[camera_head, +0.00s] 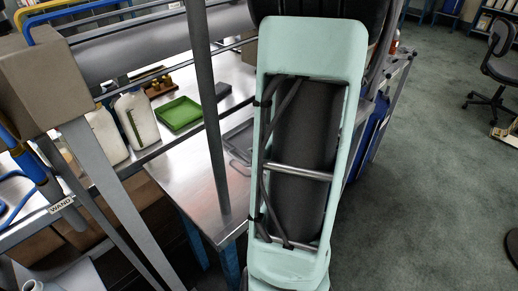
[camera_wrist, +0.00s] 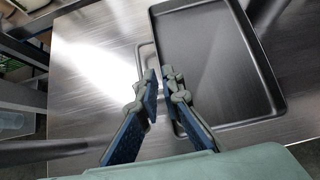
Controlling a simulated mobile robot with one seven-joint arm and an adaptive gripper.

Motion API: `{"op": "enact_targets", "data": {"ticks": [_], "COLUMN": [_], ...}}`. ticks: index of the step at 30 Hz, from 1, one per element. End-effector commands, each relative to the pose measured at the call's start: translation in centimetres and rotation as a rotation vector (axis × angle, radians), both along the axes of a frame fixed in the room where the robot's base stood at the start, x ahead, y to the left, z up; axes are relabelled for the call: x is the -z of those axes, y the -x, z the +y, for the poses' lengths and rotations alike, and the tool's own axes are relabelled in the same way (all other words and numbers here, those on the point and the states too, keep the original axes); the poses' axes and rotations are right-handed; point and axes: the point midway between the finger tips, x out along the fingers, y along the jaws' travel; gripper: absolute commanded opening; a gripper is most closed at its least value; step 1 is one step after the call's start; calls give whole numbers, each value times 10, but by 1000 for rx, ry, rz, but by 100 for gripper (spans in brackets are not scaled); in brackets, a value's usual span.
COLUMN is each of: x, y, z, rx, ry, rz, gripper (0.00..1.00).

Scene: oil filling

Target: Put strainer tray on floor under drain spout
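A dark, shallow rectangular tray (camera_wrist: 215,60) lies on the metal tabletop in the wrist view, filling the upper right. A thin wire handle (camera_wrist: 139,52) sticks out from its left side. My gripper (camera_wrist: 159,74) is over the tray's left edge near the handle. Its two fingers are a small gap apart, with no thing clearly clamped between them. In the head view, part of the dark tray (camera_head: 238,138) and its handle (camera_head: 239,168) show on the bench, left of my arm. My arm hides the gripper there. I cannot make out the drain spout.
A grey post (camera_head: 207,110) rises in front of the bench. The carpet floor (camera_head: 420,180) at right is mostly open; an office chair (camera_head: 497,70) stands there.

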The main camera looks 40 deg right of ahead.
Motion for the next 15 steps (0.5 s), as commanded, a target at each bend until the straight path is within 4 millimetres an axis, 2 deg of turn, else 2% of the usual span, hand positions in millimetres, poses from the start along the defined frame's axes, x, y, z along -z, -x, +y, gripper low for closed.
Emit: {"op": "enact_targets", "data": {"ticks": [1, 7, 15], "x": [6, 17, 46], "y": [-4, -15, -40], "z": [1, 2, 5], "rx": [-1, -2, -2], "ry": [-1, 1, 1], "rz": [1, 0, 0], "gripper": [6, 6, 6]}}
